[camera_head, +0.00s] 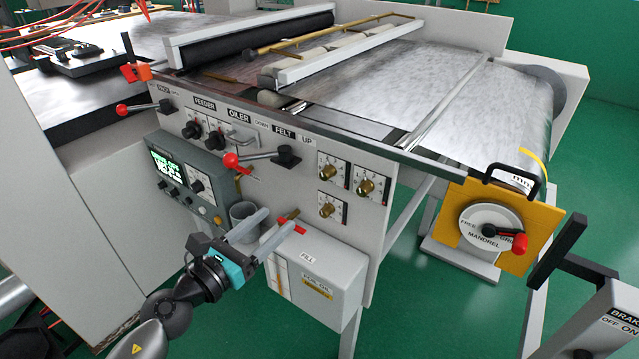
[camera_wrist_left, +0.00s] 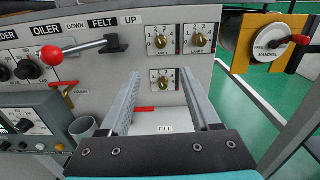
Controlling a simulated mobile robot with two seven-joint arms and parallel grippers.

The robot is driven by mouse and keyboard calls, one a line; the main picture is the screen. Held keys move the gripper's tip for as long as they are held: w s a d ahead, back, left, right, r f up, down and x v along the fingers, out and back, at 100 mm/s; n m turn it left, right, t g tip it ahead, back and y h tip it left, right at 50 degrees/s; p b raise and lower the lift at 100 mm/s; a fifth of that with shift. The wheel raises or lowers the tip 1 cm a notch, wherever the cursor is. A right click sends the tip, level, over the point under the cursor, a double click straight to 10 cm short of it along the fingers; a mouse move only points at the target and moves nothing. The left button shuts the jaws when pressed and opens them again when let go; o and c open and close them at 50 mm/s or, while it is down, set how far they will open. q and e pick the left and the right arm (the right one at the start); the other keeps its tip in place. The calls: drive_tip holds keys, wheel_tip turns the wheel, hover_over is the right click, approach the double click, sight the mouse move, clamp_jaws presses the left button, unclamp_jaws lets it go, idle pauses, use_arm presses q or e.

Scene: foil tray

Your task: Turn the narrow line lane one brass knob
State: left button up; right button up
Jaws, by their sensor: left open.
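Three brass knobs on square white dials sit on the grey front panel (camera_head: 352,229). The upper left knob (camera_head: 327,172) appears labelled lane 1 in the wrist view (camera_wrist_left: 161,41). The upper right knob (camera_head: 365,187) appears labelled lane 2 there (camera_wrist_left: 199,40). A third knob (camera_head: 327,209) sits below the upper left one; its label is not readable. My left gripper (camera_head: 281,219) is open and empty, below and left of the knobs. In the wrist view its fingers (camera_wrist_left: 160,73) point at the panel, with the lower knob showing between them. My right gripper is not in view.
A white FILL box (camera_head: 325,275) juts out below the gripper. A grey cup (camera_head: 243,218) and a red-ball lever (camera_head: 231,160) are left of the knobs. A yellow mandrel plate (camera_head: 540,235) with a crank is at right. Green floor lies between the panel and mandrel.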

use_arm(q)
approach(323, 178)
drive_tip(key=b+x, duration=0.1)
drive_tip(key=x, duration=0.7)
drive_tip(key=shift+w+d, duration=0.2)
drive_tip(key=shift+w, duration=0.1)
clamp_jaws()
idle(0.4)
